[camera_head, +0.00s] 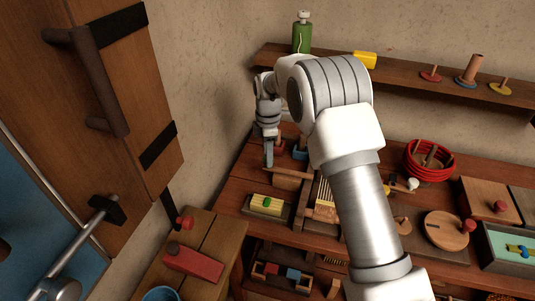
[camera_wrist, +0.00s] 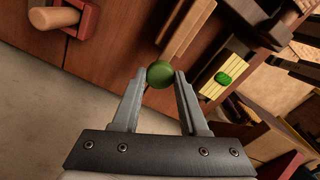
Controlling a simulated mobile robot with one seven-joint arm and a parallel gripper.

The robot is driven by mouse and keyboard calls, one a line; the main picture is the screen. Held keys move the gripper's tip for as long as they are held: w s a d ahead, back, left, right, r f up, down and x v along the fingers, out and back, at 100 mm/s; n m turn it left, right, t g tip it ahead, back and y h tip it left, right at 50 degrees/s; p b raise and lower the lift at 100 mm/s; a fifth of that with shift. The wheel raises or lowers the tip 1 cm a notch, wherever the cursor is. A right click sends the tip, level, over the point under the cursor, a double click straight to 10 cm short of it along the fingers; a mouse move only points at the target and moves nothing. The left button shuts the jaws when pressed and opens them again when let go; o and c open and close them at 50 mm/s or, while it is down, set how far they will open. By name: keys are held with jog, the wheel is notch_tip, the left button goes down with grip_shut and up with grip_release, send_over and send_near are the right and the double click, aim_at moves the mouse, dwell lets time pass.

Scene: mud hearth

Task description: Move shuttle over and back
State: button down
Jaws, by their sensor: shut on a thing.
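My gripper (camera_wrist: 160,82) has its fingers closed around a round green knob (camera_wrist: 160,74). In the head view my gripper (camera_head: 268,155) is over the back left of the wooden table, and the knob is hidden there. A wooden bar (camera_head: 290,173) lies beside the fingers; a pale bar (camera_wrist: 186,28) shows beyond the knob in the wrist view. A small loom-like frame with pale threads (camera_head: 324,203) stands to the right, partly covered by my arm. I cannot tell which part is the shuttle, or whether the green knob belongs to it.
A yellow slatted block with a green piece (camera_head: 267,204) sits near the table's front left. A red bowl (camera_head: 431,160) and round wooden lid (camera_head: 447,229) are to the right. A wall shelf (camera_head: 415,80) runs behind. A wooden door (camera_head: 113,80) is left.

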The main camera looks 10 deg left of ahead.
send_over(296, 172)
jog(key=shift+d+b, duration=0.1)
jog(key=shift+b, duration=0.3)
jog(key=shift+c, duration=2.1)
grip_release()
jog(key=shift+s, duration=0.1)
jog(key=shift+r, duration=0.1)
notch_tip(296, 172, up, 17)
jog(key=p, duration=0.1)
jog(key=shift+r+p, duration=0.15)
jog(key=shift+p, duration=0.2)
